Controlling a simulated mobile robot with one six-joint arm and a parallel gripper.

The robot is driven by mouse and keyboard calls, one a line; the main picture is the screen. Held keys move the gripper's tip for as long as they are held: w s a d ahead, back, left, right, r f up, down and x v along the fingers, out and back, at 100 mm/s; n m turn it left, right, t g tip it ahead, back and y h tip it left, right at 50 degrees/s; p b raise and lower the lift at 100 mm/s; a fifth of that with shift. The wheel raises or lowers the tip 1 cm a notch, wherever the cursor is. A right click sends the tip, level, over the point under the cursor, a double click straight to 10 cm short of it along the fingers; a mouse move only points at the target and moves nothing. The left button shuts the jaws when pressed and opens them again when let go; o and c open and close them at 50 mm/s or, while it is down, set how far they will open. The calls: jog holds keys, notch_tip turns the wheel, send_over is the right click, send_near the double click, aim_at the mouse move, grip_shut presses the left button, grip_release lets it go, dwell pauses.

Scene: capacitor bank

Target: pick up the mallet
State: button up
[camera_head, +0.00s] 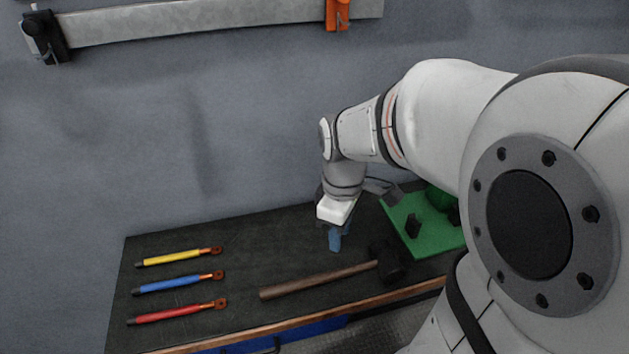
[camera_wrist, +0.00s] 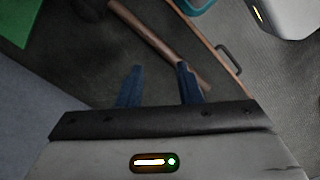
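The mallet lies on the dark bench top, with a brown wooden handle (camera_head: 318,280) and a black head (camera_head: 388,262) at its right end. In the wrist view its handle (camera_wrist: 150,33) runs diagonally beyond my fingers, and the dark head at upper left is hard to make out. My gripper (camera_head: 334,240) points down over the bench, behind the handle in the head view. In the wrist view my gripper's two blue fingers (camera_wrist: 159,84) are apart with nothing between them. The handle looks clear of the fingers.
A yellow tool (camera_head: 172,258), a blue tool (camera_head: 170,284) and a red tool (camera_head: 170,314) lie at the bench's left. A green board (camera_head: 432,240) with parts on it is at the right, close to the mallet head. A wall stands behind the bench.

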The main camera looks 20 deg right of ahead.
aim_at(336, 271)
jog(key=f+n+g, duration=0.1)
jog(key=f+n, duration=0.1)
jog(key=f, duration=0.3)
jog(key=w+f+n+g, duration=0.1)
jog(key=f+n, duration=0.2)
jog(key=f, duration=0.2)
jog(key=f+n+g+p, duration=0.1)
jog(key=f+n, duration=0.2)
jog(key=f, duration=0.1)
jog(key=shift+w+d+f, duration=0.1)
jog(key=shift+w+f, duration=0.05)
jog(key=shift+f, duration=0.25)
jog(key=shift+c, duration=0.5)
grip_shut()
